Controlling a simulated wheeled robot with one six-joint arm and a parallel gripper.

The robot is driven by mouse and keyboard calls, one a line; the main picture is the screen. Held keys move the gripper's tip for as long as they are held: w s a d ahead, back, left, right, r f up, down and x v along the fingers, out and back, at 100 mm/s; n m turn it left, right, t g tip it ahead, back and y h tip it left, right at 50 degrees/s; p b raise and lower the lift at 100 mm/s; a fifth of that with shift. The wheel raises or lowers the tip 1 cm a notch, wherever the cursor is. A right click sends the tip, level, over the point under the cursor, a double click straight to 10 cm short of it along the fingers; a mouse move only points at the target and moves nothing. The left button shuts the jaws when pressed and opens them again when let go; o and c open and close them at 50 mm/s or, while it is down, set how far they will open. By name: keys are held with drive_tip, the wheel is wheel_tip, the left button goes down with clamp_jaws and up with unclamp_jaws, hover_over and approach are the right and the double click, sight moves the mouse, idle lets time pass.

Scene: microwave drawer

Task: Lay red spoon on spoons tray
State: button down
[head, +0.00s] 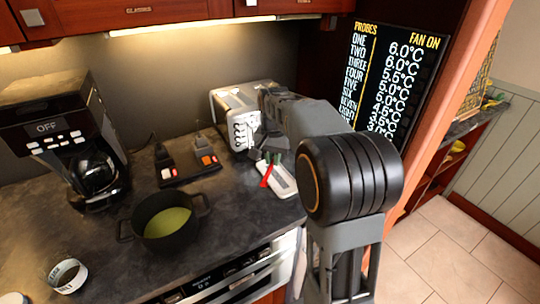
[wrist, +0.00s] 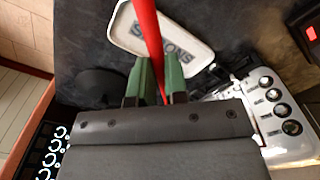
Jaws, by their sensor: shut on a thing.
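The red spoon (wrist: 147,30) is held between the green fingertips of my gripper (wrist: 154,82) in the wrist view. Its shaft runs up out of the top of that picture, so that end is hidden. In the head view a red part of the spoon (head: 266,177) shows below my gripper (head: 275,156). The white spoons tray (wrist: 190,42), with dark lettering partly covered by the spoon, lies behind the spoon in the wrist view. In the head view the tray (head: 284,183) lies on the dark counter just below my gripper. I cannot tell whether spoon and tray touch.
A silver toaster (head: 238,112) stands behind my gripper. A black stand with switches (head: 185,163), a dark pot (head: 168,222) with yellow-green contents and a coffee machine (head: 62,140) stand to the left.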

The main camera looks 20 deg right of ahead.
sight(273, 186)
drive_tip(key=shift+r, duration=0.15)
idle(0.3)
drive_tip(key=shift+f+b, duration=2.45)
drive_tip(key=shift+f, duration=1.85)
drive_tip(key=c, duration=0.8)
unclamp_jaws()
drive_tip(key=o, duration=0.5)
drive_tip(key=shift+o, duration=0.2)
